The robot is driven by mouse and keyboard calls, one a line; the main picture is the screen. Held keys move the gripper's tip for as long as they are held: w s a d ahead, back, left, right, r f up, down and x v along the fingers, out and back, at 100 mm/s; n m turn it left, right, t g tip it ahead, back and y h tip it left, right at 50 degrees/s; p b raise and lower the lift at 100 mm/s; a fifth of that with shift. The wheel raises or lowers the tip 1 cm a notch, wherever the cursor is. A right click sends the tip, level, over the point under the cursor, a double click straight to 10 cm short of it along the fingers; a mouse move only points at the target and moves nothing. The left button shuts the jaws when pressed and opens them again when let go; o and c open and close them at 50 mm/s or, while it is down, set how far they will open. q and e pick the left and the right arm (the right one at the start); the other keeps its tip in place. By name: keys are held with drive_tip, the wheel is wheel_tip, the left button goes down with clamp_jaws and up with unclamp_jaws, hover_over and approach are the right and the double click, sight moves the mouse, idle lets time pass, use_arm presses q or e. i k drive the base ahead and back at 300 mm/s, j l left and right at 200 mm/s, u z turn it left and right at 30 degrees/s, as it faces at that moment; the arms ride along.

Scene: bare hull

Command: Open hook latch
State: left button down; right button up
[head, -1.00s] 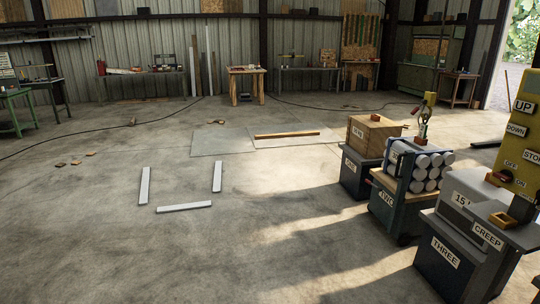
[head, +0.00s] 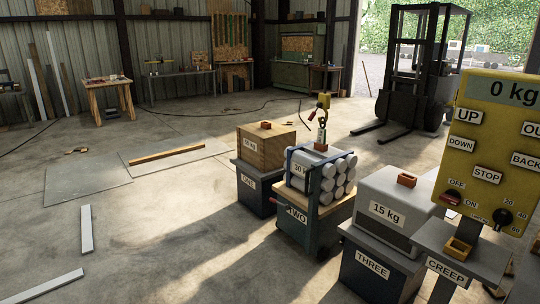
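The yellow hook block (head: 323,101) stands above the bundle of grey cylinders in the middle of the head view. A grey hook (head: 322,132) shows below it, close over the bundle's top. A small red part (head: 310,114) sticks out to the left of the block; the view is too small to tell whether it is the latch or if it is open. Neither of my grippers is in view.
The 30 kg bundle (head: 330,178) sits on cart TWO (head: 293,226), between crate stand ONE (head: 252,190) and the 15 kg box (head: 392,212) on stand THREE (head: 368,277). A yellow control panel (head: 480,165) reads 0 kg at right. The left floor is mostly open.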

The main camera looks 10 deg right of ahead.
sight(314, 114)
drive_tip(key=i+l+z, duration=0.2)
drive_tip(key=i, duration=0.5)
drive_tip(key=i+z, duration=0.25)
drive_tip(key=i, duration=0.5)
drive_tip(key=i+z, duration=0.2)
drive_tip(key=i, duration=0.5)
drive_tip(key=i+j+z, duration=0.2)
drive_tip(key=i, duration=0.5)
drive_tip(key=i+z, duration=0.3)
drive_tip(key=i, duration=0.1)
